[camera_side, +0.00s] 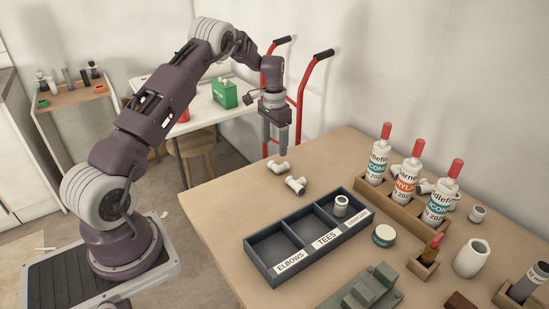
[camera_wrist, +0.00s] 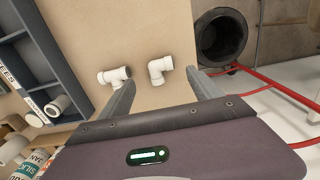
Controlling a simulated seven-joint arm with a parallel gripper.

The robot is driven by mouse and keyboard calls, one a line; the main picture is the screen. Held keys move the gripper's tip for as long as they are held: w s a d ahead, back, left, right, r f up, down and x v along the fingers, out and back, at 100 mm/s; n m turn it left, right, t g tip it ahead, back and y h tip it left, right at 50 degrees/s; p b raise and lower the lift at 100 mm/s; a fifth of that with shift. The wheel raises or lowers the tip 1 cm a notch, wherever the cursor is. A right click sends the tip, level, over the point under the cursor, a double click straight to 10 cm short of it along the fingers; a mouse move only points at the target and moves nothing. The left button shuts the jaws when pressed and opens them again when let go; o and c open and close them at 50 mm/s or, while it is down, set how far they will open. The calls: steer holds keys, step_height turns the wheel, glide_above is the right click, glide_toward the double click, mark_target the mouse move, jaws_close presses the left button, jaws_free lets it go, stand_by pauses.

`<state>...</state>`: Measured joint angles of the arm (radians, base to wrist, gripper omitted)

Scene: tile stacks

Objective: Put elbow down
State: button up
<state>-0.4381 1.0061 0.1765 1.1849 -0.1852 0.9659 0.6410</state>
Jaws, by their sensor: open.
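A white elbow (camera_side: 279,167) lies on the tan table, and it also shows in the wrist view (camera_wrist: 159,70) between my finger lines. A white tee (camera_side: 296,184) lies close beside it, nearer the tray; the wrist view shows it too (camera_wrist: 113,76), by one fingertip. My gripper (camera_side: 283,148) is open and empty, pointing down above the elbow and not touching it. The dark blue tray (camera_side: 318,256) has three compartments. Those labelled ELBOWS and TEES look empty. The third, its label too small to read, holds a white coupling (camera_side: 341,205).
Several red-capped bottles (camera_side: 407,180) stand in a wooden holder behind the tray. A red hand truck (camera_side: 301,85) stands beyond the table. The table around the fittings is clear.

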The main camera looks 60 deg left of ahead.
steer(key=s+d+r+t, duration=0.1)
steer(key=s+d+r, duration=0.4)
steer(key=d+r, duration=0.5)
steer(key=s+d+r+t, duration=0.2)
steer(key=s+d+r, duration=0.35)
steer(key=r, duration=0.85)
steer(key=s+d+t, duration=0.1)
steer(key=s+d, duration=0.4)
steer(key=s, duration=0.6)
steer(key=s+d+t, duration=0.1)
steer(key=s+d, duration=0.5)
steer(key=s, duration=0.5)
steer(key=shift+f+t, duration=0.3)
